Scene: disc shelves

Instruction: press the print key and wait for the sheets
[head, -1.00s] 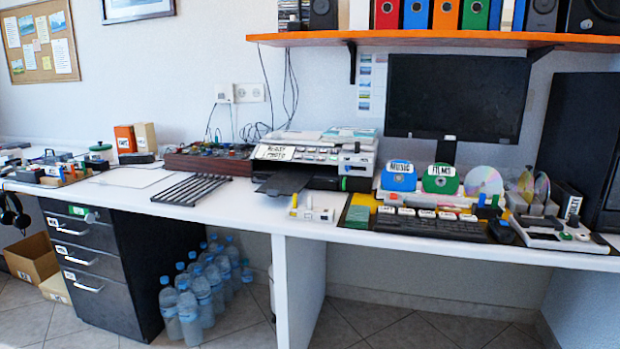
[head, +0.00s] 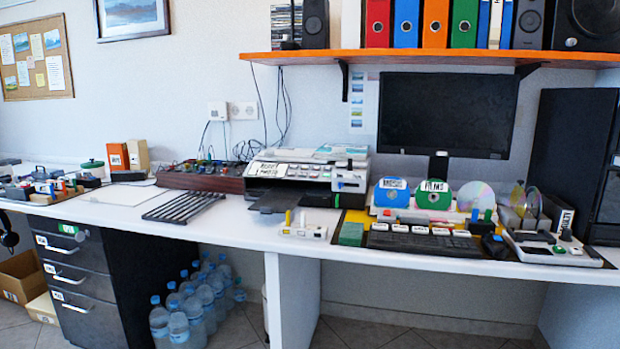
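The printer (head: 300,178) stands on the white desk against the wall, left of the monitor. It has a row of light labelled keys along its sloped front panel (head: 285,170); their lettering is too small to tell which is the print key. A dark output tray (head: 277,200) sticks out at its front left, and no sheet shows on it. Neither of my grippers is in the head view.
A black slatted rack (head: 184,205) lies left of the printer. A small white block device (head: 303,231) sits before it. The keyboard (head: 423,243), monitor (head: 446,114) and disc holders are to the right. Water bottles (head: 195,305) stand under the desk.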

